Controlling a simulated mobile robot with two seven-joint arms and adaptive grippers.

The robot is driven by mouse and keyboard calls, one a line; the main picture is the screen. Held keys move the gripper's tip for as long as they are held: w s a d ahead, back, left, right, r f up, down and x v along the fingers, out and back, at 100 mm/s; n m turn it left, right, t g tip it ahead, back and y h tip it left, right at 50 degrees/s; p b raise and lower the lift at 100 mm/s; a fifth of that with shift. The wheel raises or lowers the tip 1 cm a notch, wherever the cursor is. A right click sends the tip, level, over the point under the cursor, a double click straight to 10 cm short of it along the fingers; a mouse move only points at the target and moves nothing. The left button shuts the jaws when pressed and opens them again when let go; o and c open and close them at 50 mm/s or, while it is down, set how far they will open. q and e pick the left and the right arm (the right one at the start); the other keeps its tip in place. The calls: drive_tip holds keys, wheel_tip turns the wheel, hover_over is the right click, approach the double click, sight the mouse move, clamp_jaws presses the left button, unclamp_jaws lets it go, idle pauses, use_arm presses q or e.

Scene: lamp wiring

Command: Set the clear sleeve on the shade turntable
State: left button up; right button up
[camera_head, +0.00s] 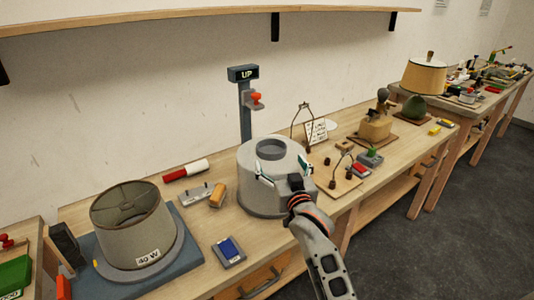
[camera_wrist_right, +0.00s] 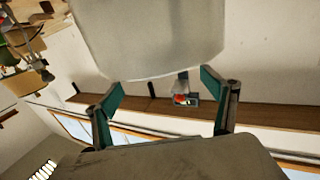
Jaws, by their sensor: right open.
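The shade turntable (camera_head: 177,257) is a grey disc on a blue base at the left of the head view. A beige lampshade (camera_head: 130,220) marked 40 W stands upright on it. No plainly see-through sleeve shows. A pale grey drum (camera_head: 250,190) with a darker ring on top stands mid-bench, and I cannot tell whether it is the sleeve. My right gripper (camera_head: 284,172) is open at the drum's front right. In the right wrist view the gripper (camera_wrist_right: 165,95) spreads its teal fingers near the rim of a pale body (camera_wrist_right: 150,40); contact is unclear. My left gripper is not in view.
A post with an UP sign (camera_head: 243,74) and an orange-red part stands behind the drum. Wire frames and small parts crowd the right. A shelf (camera_head: 180,16) runs above.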

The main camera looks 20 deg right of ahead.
sight(273, 150)
drive_tip(key=shift+w+r, duration=0.2)
drive_tip(key=shift+w, duration=0.65)
drive_tip(key=shift+w+f, duration=0.15)
drive_tip(key=shift+w, duration=1.45)
drive_tip(key=shift+w+f, duration=0.1)
drive_tip(key=shift+w, duration=1.45)
drive_tip(key=c, duration=1.6)
